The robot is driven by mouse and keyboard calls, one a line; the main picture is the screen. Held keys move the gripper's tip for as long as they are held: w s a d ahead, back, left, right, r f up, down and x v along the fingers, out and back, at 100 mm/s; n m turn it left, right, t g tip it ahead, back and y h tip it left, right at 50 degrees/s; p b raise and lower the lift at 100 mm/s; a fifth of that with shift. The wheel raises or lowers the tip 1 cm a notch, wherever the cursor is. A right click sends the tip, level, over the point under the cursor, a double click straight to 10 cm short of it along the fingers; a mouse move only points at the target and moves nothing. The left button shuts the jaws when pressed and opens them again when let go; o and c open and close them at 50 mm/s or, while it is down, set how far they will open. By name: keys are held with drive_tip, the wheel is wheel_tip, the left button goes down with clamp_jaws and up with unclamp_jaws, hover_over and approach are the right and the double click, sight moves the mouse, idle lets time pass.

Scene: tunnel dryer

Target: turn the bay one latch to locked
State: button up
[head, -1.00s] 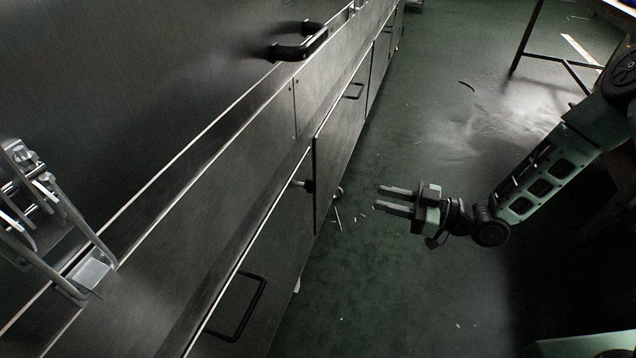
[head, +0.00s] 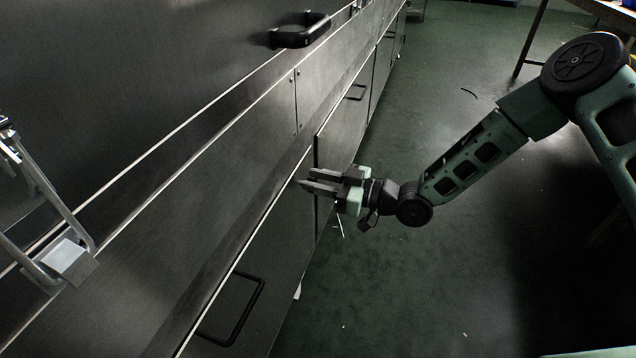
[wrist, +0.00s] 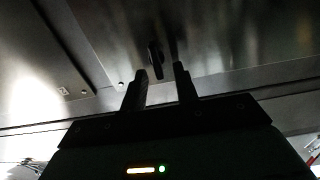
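A small dark latch (wrist: 155,58) stands upright on the metal panel in the wrist view, just beyond my fingertips and nearer the left finger. My gripper (wrist: 161,70) is open, with a clear gap between its two fingers. In the head view my gripper (head: 308,180) is at the lower cabinet front, its fingers pointing left at the panel. There the fingers hide the latch. I cannot tell whether they touch it.
A black pull handle (head: 235,310) is on the panel nearer me, and another (head: 356,92) is farther along. A large black handle (head: 302,32) is higher up. The green floor (head: 440,130) right of the cabinets is mostly open.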

drive_tip(key=shift+a, duration=0.1)
clamp_jaws()
drive_tip(key=shift+m, duration=0.3)
drive_tip(key=shift+w+m+p, duration=0.25)
drive_tip(key=shift+m+p, duration=0.55)
drive_tip(key=shift+m, duration=0.4)
drive_tip(key=m, duration=0.2)
drive_tip(key=m+p, duration=0.1)
drive_tip(key=shift+w+d+f+m, duration=0.1)
drive_tip(key=shift+w+d+m, duration=0.1)
drive_tip(key=shift+m, duration=0.2)
drive_tip(key=m, duration=0.4)
drive_tip(key=f+m, duration=0.1)
drive_tip(key=m, duration=0.1)
drive_tip(key=shift+w+d+p, duration=0.15)
drive_tip(key=shift+w+p, duration=0.2)
drive_tip(key=shift+p, duration=0.05)
drive_tip(key=m, duration=0.5)
drive_tip(key=shift+f, duration=0.35)
